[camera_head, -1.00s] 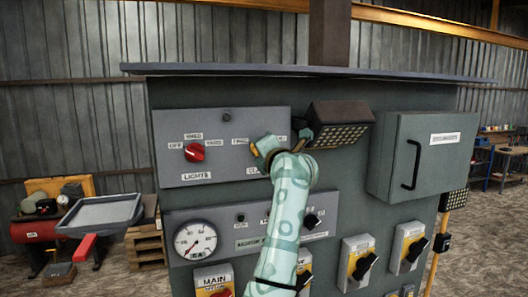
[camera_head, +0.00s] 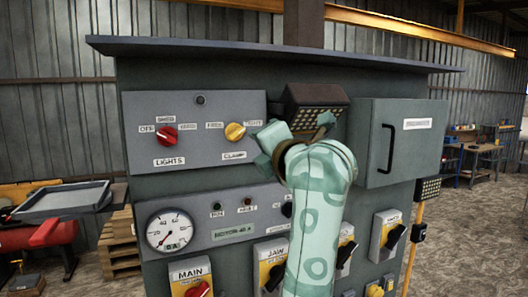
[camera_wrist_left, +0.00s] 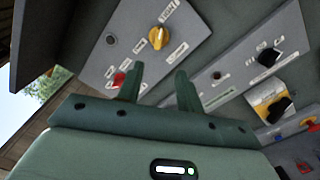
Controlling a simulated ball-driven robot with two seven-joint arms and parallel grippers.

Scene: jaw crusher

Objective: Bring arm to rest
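My left gripper (camera_head: 272,142) is in front of the upper grey panel, just right of the yellow CLAMP knob (camera_head: 235,131) in the head view. In the left wrist view its two green fingers (camera_wrist_left: 158,80) are apart with nothing between them. The yellow knob also shows there, beyond the fingers and clear of them (camera_wrist_left: 158,38). The red LIGHTS knob (camera_head: 166,135) is on the same panel. My right gripper is in neither view.
A dark lamp (camera_head: 314,100) juts out close above my gripper. A grey cabinet (camera_head: 395,145) with a black handle stands right of it. Below are a gauge (camera_head: 170,231) and several yellow switch boxes, such as JAW (camera_head: 270,264). A tray (camera_head: 62,202) stands at left.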

